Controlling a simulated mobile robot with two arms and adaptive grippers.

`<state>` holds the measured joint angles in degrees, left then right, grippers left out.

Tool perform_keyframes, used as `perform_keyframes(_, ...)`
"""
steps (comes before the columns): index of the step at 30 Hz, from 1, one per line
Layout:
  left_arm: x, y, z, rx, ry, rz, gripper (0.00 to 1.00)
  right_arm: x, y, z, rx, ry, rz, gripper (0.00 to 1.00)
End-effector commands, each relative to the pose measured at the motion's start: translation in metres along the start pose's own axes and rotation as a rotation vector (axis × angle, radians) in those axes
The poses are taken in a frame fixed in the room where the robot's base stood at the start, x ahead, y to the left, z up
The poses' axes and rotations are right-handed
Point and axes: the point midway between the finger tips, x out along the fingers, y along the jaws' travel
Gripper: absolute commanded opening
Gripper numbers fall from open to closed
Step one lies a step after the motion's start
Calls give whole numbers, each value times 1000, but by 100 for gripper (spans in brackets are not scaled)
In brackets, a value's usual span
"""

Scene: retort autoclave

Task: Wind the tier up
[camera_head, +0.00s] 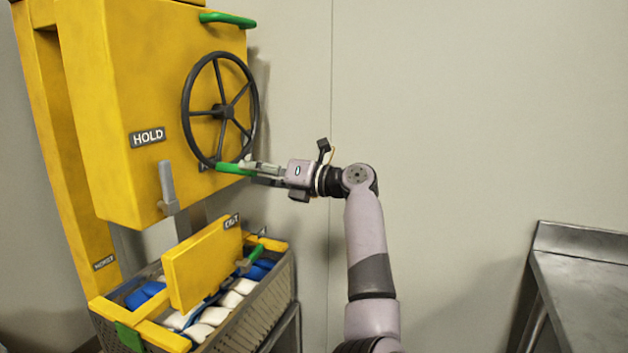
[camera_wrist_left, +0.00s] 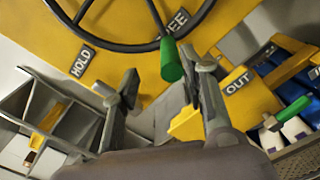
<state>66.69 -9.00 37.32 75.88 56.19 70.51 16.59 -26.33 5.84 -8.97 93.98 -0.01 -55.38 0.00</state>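A dark spoked handwheel (camera_head: 219,110) is on the yellow housing (camera_head: 110,90). A green crank handle (camera_head: 234,168) sticks out from the wheel's lower rim. My left gripper (camera_head: 256,170) is at this handle, reaching in from the right. In the left wrist view its two fingers (camera_wrist_left: 164,88) stand apart. The green handle (camera_wrist_left: 172,62) shows in line with the gap, near the fingertips; I cannot tell whether they touch it. A grey lever (camera_head: 167,187) stands below the HOLD plate (camera_head: 147,137). My right gripper is not in view.
A crate (camera_head: 270,300) below the housing holds blue and white packs. A yellow flap marked OUT (camera_head: 203,265) with a green grip stands over it. A metal table (camera_head: 590,290) stands at right.

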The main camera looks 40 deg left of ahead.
Motion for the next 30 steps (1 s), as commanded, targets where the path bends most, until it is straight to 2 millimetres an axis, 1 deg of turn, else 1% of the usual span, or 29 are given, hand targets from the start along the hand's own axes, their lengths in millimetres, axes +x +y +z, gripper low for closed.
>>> perform_keyframes(3,-10,0,0,-1,-2,-2,40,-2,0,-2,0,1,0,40)
perform_keyframes(23,-56,0,0,0,-1,-2,40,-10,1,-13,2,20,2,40)
perform_keyframes(30,-72,0,0,0,-1,-2,40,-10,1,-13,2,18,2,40)
